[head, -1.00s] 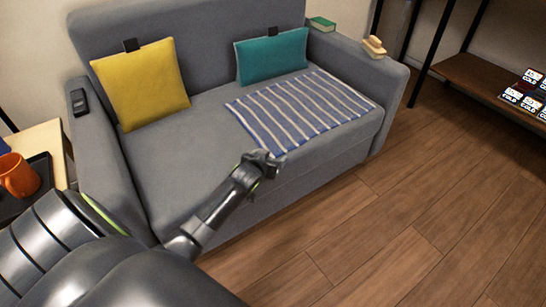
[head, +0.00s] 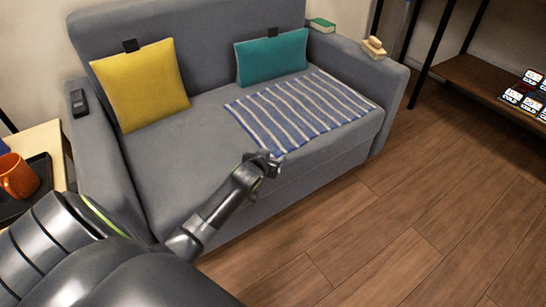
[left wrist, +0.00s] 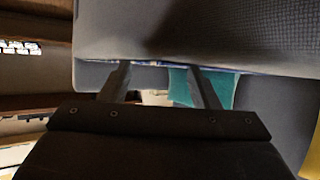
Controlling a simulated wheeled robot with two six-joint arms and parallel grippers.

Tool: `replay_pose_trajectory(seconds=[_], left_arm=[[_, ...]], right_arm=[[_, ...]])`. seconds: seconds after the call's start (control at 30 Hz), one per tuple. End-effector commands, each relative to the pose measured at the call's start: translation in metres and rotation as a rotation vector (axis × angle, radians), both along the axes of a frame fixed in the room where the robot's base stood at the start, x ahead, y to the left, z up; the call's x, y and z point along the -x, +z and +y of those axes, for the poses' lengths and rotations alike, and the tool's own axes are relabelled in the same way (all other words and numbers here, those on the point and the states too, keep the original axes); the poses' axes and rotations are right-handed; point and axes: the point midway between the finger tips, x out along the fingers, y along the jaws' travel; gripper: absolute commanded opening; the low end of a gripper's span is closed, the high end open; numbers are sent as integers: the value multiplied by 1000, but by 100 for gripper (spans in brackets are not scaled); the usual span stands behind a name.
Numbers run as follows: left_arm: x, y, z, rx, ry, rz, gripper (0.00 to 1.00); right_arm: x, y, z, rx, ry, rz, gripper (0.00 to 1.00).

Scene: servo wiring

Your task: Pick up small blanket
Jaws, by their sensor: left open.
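The small blanket (head: 302,108), blue with white stripes, lies flat on the right part of the grey sofa seat. My left gripper (head: 270,160) is at the blanket's near left corner, at the front edge of the seat. In the left wrist view the two fingers of my left gripper (left wrist: 160,75) are apart, and a thin strip of the blanket's edge (left wrist: 150,64) shows near their tips. I cannot tell whether the fingers touch the cloth. My right gripper is out of view.
The sofa (head: 190,170) holds a yellow cushion (head: 140,85) and a teal cushion (head: 272,57). A remote (head: 79,102) lies on its left arm, a green book (head: 322,25) and small stacked items (head: 374,47) at the right. An orange mug (head: 18,176) stands at left. Floor at right is clear.

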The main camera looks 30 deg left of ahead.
Motion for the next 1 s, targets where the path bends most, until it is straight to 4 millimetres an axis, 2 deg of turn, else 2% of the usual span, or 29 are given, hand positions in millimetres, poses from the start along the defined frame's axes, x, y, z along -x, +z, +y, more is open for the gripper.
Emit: replay_pose_trajectory(seconds=[0.07, 0.8, 1.0], left_arm=[[1, -1, 0, 0, 1, 3, 49], [1, -2, 0, 0, 2, 5, 1], [1, -2, 0, 0, 2, 6, 0]], right_arm=[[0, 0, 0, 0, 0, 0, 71], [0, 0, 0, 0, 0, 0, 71], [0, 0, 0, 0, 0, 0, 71]])
